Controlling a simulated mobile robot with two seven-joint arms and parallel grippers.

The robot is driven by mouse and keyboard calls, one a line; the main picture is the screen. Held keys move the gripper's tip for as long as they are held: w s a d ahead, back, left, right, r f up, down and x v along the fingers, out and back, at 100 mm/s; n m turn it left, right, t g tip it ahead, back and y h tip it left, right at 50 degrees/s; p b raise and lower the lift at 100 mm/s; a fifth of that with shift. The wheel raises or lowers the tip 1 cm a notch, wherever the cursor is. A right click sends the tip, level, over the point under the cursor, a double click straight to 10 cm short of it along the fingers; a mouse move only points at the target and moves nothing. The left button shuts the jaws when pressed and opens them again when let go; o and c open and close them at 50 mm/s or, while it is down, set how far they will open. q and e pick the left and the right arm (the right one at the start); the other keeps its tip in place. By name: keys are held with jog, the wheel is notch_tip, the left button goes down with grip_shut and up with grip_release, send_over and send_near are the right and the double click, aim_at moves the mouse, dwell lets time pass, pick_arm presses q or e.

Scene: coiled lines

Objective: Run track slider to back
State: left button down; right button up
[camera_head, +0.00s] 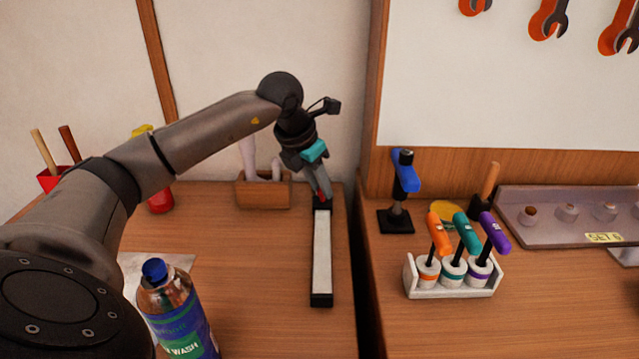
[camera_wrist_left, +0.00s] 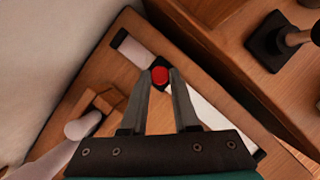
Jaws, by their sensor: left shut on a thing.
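The track (camera_head: 321,262) is a long white strip with black ends, lying on the left bench and running away from me. Its slider has a round red knob (camera_wrist_left: 159,76) on a dark carriage, seen in the left wrist view. A short white stretch of track (camera_wrist_left: 132,48) shows beyond the carriage, and a longer one on the other side. My left gripper (camera_head: 325,193) is over the far part of the track. In the left wrist view its fingers (camera_wrist_left: 160,78) are closed on the red knob from both sides. My right gripper is not in view.
A wooden box (camera_head: 263,192) stands left of the track's far end. A blue-capped bottle (camera_head: 178,318) stands at the front left. Across a gap, the right bench holds a blue-topped stand (camera_head: 397,219) and a white rack (camera_head: 452,288) of coloured-handled tools.

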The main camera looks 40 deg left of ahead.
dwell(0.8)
pick_arm(q)
jog(key=shift+w+a+r, duration=0.1)
jog(key=shift+w+a, duration=0.05)
jog(key=shift+w+a+r+p, duration=0.1)
jog(key=shift+w+a+p, duration=0.75)
jog(key=shift+w+p, duration=0.2)
jog(key=shift+w+a+p, duration=0.3)
jog(key=shift+w+a, duration=0.25)
jog(key=shift+w, duration=0.1)
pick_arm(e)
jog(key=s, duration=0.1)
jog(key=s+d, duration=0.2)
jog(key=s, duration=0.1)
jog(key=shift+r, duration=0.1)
pick_arm(q)
jog(key=c, duration=0.7)
grip_release()
jog(key=shift+f, duration=0.2)
jog(key=shift+o, duration=0.2)
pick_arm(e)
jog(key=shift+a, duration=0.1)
